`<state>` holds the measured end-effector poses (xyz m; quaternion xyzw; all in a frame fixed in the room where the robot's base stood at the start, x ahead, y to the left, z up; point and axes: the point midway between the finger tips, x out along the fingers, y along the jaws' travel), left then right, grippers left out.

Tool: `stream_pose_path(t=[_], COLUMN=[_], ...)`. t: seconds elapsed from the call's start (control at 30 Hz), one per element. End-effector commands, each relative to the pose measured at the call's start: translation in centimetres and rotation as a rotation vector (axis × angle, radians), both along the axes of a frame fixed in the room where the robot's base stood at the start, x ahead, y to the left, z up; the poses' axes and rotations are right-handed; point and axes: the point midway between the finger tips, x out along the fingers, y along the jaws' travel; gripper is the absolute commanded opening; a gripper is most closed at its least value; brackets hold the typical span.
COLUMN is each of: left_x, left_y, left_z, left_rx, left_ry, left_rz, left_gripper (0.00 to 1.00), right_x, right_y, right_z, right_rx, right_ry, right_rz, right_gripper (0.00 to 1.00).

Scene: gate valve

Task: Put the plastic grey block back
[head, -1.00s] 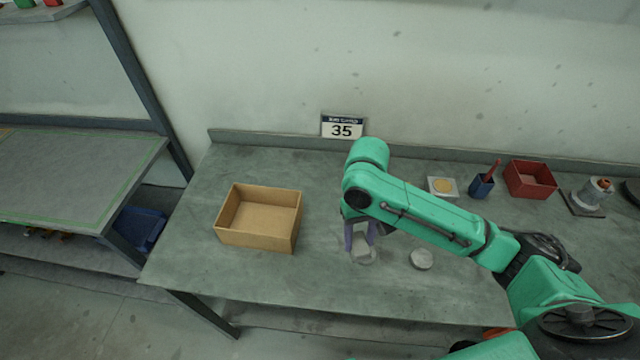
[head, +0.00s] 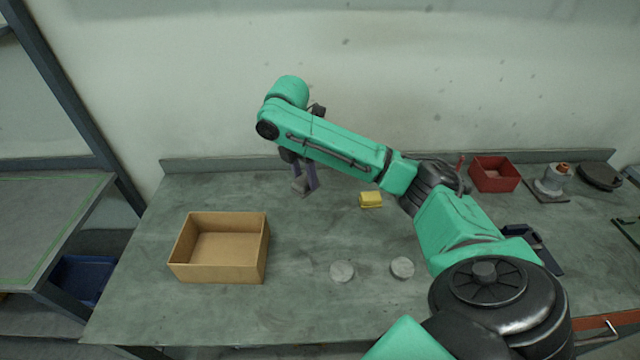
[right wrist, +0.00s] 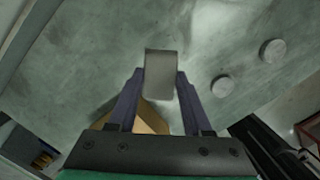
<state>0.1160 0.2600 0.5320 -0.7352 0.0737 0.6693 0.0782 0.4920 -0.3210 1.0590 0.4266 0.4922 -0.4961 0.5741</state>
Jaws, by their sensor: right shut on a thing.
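The grey block (right wrist: 160,75) is held between the two fingers of my right gripper (right wrist: 160,92) in the right wrist view. In the head view my right gripper (head: 305,176) hangs above the table, behind and to the right of the cardboard box. The block (head: 300,185) shows small and partly hidden between the fingers there. It looks clear of the table, though the exact height cannot be told. My left gripper is not in view.
An open cardboard box (head: 218,273) stands on the grey table (head: 300,310). Two grey discs (head: 342,271) (head: 402,267) lie right of it. A yellow block (head: 370,199) is near my right arm. A red bin (head: 494,174) and a valve (head: 552,182) stand at the back right.

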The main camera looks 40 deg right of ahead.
Motion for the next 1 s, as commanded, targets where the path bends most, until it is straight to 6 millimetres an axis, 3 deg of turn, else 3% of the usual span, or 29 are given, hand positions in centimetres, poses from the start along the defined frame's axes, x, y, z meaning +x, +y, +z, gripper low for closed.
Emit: stream_pose_path(t=[0.03, 0.2, 0.37, 0.47, 0.8, 1.0], left_x=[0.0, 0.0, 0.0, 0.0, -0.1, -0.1], left_y=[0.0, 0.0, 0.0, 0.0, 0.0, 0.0], left_z=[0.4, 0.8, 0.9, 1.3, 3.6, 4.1], left_rx=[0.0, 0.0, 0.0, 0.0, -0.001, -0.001], left_ry=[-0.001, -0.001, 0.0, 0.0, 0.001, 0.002], left_rz=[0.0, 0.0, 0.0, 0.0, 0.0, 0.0], left_gripper=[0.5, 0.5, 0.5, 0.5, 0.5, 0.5], right_x=[0.6, 1.7, 2.0, 1.9, 1.8, 1.9], right_y=[-1.6, -5.4, -6.8, -6.9, -6.8, -6.7], right_z=[1.8, 5.5, 6.5, 4.8, -6.2, -9.8], right_rx=[-0.002, 0.0, 0.001, 0.001, 0.002, 0.001], right_ry=[-0.005, -0.003, 0.001, 0.008, 0.008, 0.004], right_rz=[0.136, 0.58, 0.762, 0.78, 0.777, 0.777], right_gripper=[0.05, 0.05, 0.05, 0.05, 0.05, 0.05])
